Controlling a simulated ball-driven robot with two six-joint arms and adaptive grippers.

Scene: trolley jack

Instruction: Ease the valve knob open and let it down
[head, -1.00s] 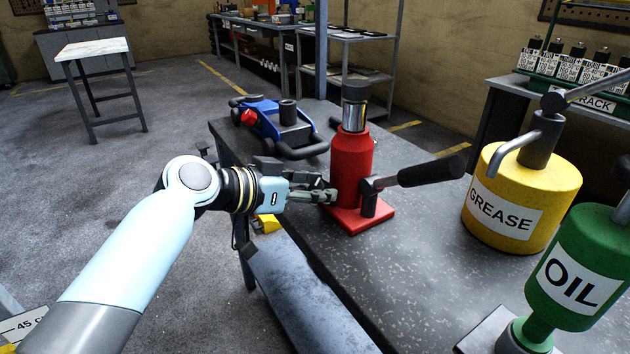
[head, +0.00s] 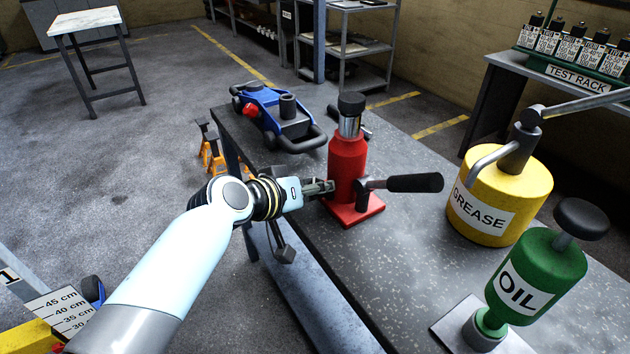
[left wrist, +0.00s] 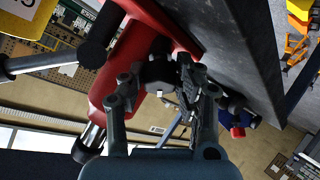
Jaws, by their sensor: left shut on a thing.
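A red bottle jack (head: 347,158) stands upright on the bench, with a chrome ram, a black cap and a black-gripped pump handle (head: 412,183) pointing right. My left gripper (head: 322,188) is at the left side of the jack, low near its red base. In the left wrist view, its fingers (left wrist: 165,78) are closed around a dark valve knob (left wrist: 156,70) beside the red jack body (left wrist: 125,62). The fingers and the jack hide the knob in the head view. The knob's turn angle cannot be told. My right gripper is not in view.
A blue trolley jack (head: 283,122) with a red knob lies behind on the bench (head: 390,245). A yellow grease can (head: 497,190) and a green oil can (head: 537,275) stand to the right. A height scale (head: 62,312) is at the lower left.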

